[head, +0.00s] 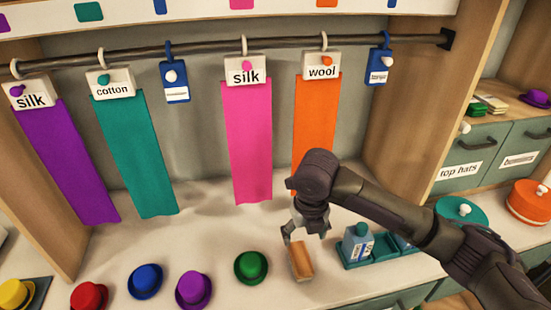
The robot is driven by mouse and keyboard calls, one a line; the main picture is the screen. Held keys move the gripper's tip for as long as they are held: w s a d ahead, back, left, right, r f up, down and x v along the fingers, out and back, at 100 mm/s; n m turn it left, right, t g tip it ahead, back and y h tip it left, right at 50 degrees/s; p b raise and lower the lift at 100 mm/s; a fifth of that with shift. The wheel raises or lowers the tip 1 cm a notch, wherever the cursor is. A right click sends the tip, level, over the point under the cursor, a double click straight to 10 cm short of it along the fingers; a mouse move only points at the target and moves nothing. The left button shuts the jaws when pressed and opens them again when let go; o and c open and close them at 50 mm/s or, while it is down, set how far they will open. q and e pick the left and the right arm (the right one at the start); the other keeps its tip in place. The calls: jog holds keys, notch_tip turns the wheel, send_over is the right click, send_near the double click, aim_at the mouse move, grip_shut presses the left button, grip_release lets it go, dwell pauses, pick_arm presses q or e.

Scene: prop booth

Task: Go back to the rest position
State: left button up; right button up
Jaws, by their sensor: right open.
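My right gripper (306,236) reaches in from the right and points down over the counter. Its fingers are apart, just above a small block (301,261) with a tan top and paler sides, perhaps a brush. The block seems to rest on the counter, and nothing shows held between the fingers. Whether a finger touches the block is hard to tell. My right arm crosses in front of the lower part of the orange wool strip (317,115). My left gripper is not in view.
Several small hats, such as the green hat (251,267), line the counter's front. A teal tray (362,262) with a bottle (357,243) stands close right of my gripper. Fabric strips hang from a rail (210,47) behind. Wooden side panels bound the booth; drawers (470,160) stand right.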

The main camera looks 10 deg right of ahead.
jog(key=s+a+f+m+y, duration=0.1)
jog(key=s+a+f+m, duration=0.1)
jog(key=s+a+m, duration=0.1)
jog(key=s+a+f+m+y, duration=0.1)
jog(key=s+a+f+m, duration=0.2)
jog(key=m, duration=0.1)
jog(key=shift+s+f, duration=0.1)
jog(key=shift+f, duration=0.15)
jog(key=s+m, duration=0.1)
jog(key=m, duration=0.1)
jog(key=s+f+m+y, duration=0.1)
jog(key=m, duration=0.1)
jog(key=s+f+m+t, duration=0.1)
jog(key=s+m, duration=0.1)
jog(key=shift+a+m, duration=0.4)
jog(key=s+d+f+m+t+h, duration=0.1)
jog(key=s+d+f+m+h, duration=0.25)
jog(key=s+d+m, duration=1.4)
jog(key=w+a+f+m+g, duration=0.1)
jog(key=a+f, duration=0.2)
jog(key=f, duration=1.1)
jog(key=w+a+f+m, duration=0.1)
jog(key=a+f+m, duration=0.1)
jog(key=f, duration=1.1)
jog(key=s+d+f+g, duration=0.1)
jog(key=s+d+f, duration=0.2)
jog(key=s+f, duration=1.2)
jog(key=shift+s+f, duration=0.3)
jog(key=shift+s, duration=0.3)
jog(key=shift+y, duration=0.25)
